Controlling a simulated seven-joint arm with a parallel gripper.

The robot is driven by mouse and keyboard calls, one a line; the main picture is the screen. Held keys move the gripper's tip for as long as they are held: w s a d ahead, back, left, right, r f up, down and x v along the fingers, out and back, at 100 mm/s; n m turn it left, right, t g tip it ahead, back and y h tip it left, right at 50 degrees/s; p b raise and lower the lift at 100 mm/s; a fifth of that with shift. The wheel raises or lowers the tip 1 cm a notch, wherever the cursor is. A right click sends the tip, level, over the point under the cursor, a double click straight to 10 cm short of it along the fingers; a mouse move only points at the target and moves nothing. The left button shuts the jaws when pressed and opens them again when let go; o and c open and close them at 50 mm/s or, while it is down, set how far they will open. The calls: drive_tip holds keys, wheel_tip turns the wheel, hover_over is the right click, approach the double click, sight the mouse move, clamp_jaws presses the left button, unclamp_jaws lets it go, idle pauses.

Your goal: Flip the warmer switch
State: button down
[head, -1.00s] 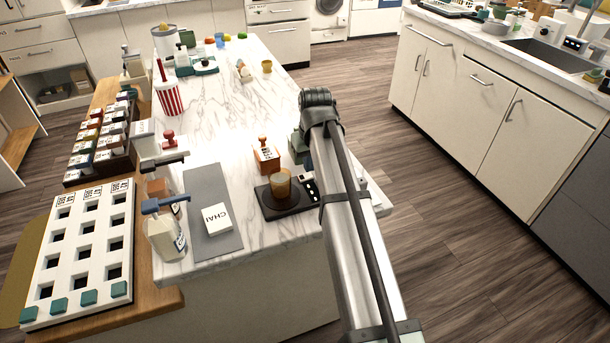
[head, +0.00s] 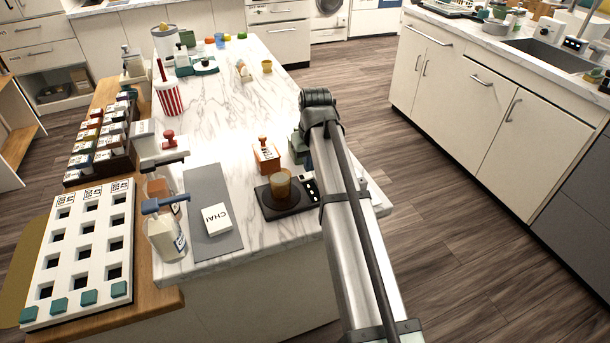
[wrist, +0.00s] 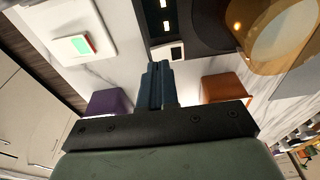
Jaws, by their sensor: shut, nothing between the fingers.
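The warmer (head: 272,210) is a flat black unit on the marble counter, with an amber cup (head: 281,184) standing on it. Its right side has a control strip (head: 309,186) with a white part and small light marks, partly beside my arm. In the wrist view the warmer (wrist: 205,35) is at the top with the amber cup (wrist: 268,30), and a small black-and-white piece, likely the switch (wrist: 167,52), lies just beyond my fingertips. My gripper (wrist: 157,68) is shut and empty, with its blue fingers close to that piece. Contact cannot be told. In the head view my arm mostly hides the gripper.
An orange stamp block (head: 266,157) stands behind the warmer. A grey mat (head: 208,190) with a CHAI card (head: 216,217) lies to the left, beside bottles (head: 165,237). A purple block (wrist: 108,102) is left of my fingers. The counter's middle is mostly clear.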

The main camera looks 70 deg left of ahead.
sight(310, 175)
drive_tip(key=shift+f, duration=0.8)
idle(1.2)
drive_tip(key=shift+r, duration=3.5)
